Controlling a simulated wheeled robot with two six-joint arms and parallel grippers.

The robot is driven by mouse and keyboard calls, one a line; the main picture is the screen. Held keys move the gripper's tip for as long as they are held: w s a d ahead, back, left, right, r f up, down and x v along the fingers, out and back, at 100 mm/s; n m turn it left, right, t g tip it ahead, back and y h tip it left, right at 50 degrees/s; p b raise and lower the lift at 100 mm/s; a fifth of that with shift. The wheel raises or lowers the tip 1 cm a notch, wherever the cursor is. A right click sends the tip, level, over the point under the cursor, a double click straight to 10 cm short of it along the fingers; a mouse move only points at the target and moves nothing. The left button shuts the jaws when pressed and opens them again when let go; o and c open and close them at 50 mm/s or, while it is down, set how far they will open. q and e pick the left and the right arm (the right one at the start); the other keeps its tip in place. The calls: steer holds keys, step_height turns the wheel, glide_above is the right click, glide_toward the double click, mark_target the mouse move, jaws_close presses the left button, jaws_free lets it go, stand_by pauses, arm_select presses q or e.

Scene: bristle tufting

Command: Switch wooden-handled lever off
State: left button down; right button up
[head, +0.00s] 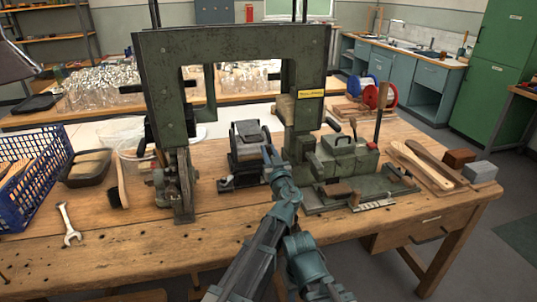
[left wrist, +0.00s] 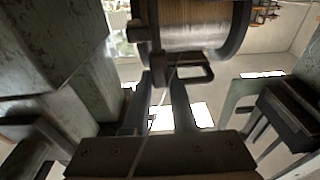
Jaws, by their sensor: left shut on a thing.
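A tall brown lever (head: 379,112) with a wood-coloured shaft stands upright at the right side of the green machine (head: 230,40) in the head view. It may be the wooden-handled lever, but I cannot be sure. My left gripper (head: 268,153) is well left of it, in front of the machine's opening, beside a dark boxy unit (head: 248,138). In the left wrist view its fingers (left wrist: 166,98) are close together below a wound spool (left wrist: 195,25). A thin strand and part of a dark loop (left wrist: 190,75) show at the fingers. What they grip is unclear.
A blue basket (head: 35,175), a black tray (head: 85,168), a brush (head: 119,185) and a wrench (head: 67,225) lie at the left of the bench. Wooden paddles (head: 425,165) and small blocks (head: 481,172) lie at the right. The front bench strip is mostly clear.

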arm_select(q)
steer(key=c, duration=0.7)
jaws_free()
